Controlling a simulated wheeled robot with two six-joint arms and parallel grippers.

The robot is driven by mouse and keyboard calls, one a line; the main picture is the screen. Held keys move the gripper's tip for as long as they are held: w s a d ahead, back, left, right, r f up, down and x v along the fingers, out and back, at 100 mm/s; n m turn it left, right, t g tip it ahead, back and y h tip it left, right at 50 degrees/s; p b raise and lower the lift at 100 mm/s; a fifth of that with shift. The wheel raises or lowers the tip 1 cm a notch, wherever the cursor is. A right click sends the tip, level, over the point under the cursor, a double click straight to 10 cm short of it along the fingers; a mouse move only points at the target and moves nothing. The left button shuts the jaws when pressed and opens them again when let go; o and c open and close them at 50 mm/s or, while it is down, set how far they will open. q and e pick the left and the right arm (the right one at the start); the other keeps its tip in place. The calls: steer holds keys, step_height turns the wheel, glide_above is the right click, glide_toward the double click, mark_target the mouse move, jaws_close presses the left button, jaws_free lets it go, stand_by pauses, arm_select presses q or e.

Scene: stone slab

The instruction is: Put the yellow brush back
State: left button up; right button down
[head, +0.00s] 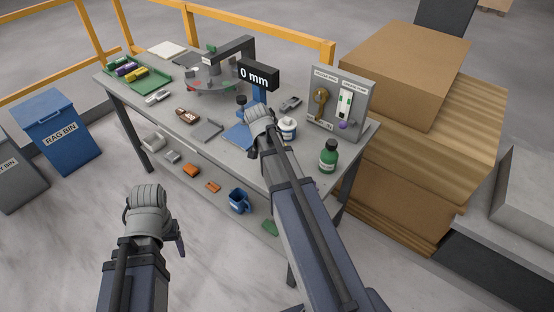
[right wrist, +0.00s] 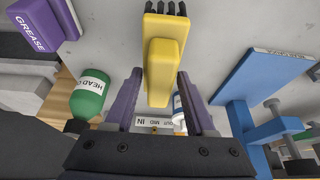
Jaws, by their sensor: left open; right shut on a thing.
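The yellow brush (right wrist: 168,58) shows in the right wrist view, with dark bristles at the top edge of the picture. The lower end of its yellow body is between the two purple fingers of my right gripper (right wrist: 158,92), which is shut on it. In the head view my right arm covers that gripper and I cannot make out the brush. My right wrist is over the front right part of the workbench (head: 222,150). My left gripper (head: 180,246) is open, in front of the bench at the lower left, mostly hidden behind its arm.
A green tray (head: 150,77) with yellow and purple items is at the bench's far left. A green bottle (head: 328,157), a white jar (head: 287,129) and a grey panel (head: 349,90) stand near my right arm. Cardboard boxes (head: 405,55) are at right.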

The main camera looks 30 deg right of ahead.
arm_select(q)
steer(key=shift+f+b, duration=0.4)
steer(key=shift+f, duration=0.55)
arm_select(e)
steer(key=shift+f, duration=0.95)
steer(key=shift+f, duration=0.15)
arm_select(q)
steer(key=shift+f, duration=0.15)
arm_select(e)
steer(key=shift+c, duration=1.2)
jaws_free()
steer(key=shift+a+r+p, duration=0.1)
steer(key=shift+r+p, duration=0.35)
steer(key=shift+r, duration=0.2)
arm_select(q)
step_height(320, 180, up, 11)
steer(key=p, duration=1)
steer(key=shift+r, duration=0.2)
arm_select(e)
steer(key=v, duration=1.1)
steer(key=shift+a, duration=0.1)
